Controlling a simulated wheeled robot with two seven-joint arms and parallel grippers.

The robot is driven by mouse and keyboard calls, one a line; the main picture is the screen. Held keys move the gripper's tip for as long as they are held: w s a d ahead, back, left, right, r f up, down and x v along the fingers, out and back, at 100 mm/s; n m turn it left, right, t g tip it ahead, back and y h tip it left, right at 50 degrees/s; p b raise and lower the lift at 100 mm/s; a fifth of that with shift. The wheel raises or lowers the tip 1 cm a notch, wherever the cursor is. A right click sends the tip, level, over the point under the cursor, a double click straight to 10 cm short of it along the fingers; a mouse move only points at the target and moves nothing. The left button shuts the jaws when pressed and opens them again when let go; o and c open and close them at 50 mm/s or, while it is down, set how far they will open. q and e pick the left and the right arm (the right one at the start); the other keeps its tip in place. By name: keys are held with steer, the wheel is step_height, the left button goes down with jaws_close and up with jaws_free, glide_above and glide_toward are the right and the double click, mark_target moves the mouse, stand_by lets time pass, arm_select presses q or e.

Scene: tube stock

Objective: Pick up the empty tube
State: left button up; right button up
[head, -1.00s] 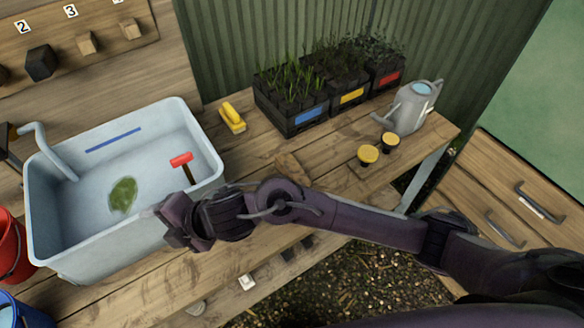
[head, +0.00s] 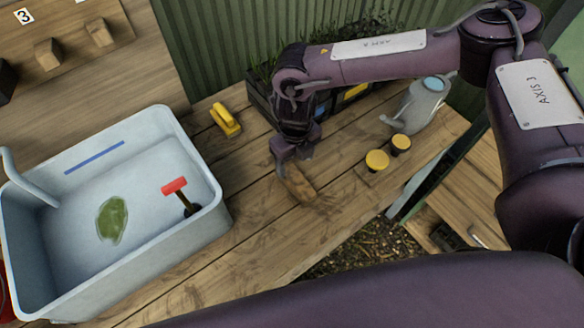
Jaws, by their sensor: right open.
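I cannot make out a thing that is surely the empty tube. A brown, elongated piece (head: 299,187) lies on the wooden bench, and I cannot tell what it is. My right gripper (head: 291,160) points down just above its upper end, open; whether it touches the piece is unclear. Black trays (head: 353,103) of green seedlings stand at the back of the bench, with blue and yellow labels. My right arm hides much of them and anything within. My left gripper is out of view.
A pale sink (head: 213,222) with a red-headed tool (head: 174,186) fills the left. A yellow-handled brush (head: 225,120) lies near the wall. Two yellow-topped items (head: 377,160) and a grey watering can (head: 421,104) stand right. The bench front is clear.

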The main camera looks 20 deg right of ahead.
mark_target(298, 180)
steer(key=s+f, duration=0.1)
steer(key=s+p, duration=0.1)
steer(key=shift+s+f, duration=0.35)
steer(key=shift+f, duration=0.05)
step_height(298, 180, down, 3)
steer(key=shift+r+p, duration=0.1)
steer(key=shift+p, duration=0.65)
steer(key=shift+w+f, duration=0.2)
steer(key=shift+f, duration=0.75)
steer(key=shift+s, duration=0.1)
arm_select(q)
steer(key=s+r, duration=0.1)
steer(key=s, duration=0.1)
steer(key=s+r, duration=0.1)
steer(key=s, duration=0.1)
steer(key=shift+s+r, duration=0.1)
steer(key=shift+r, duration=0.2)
arm_select(e)
steer(key=c, duration=1)
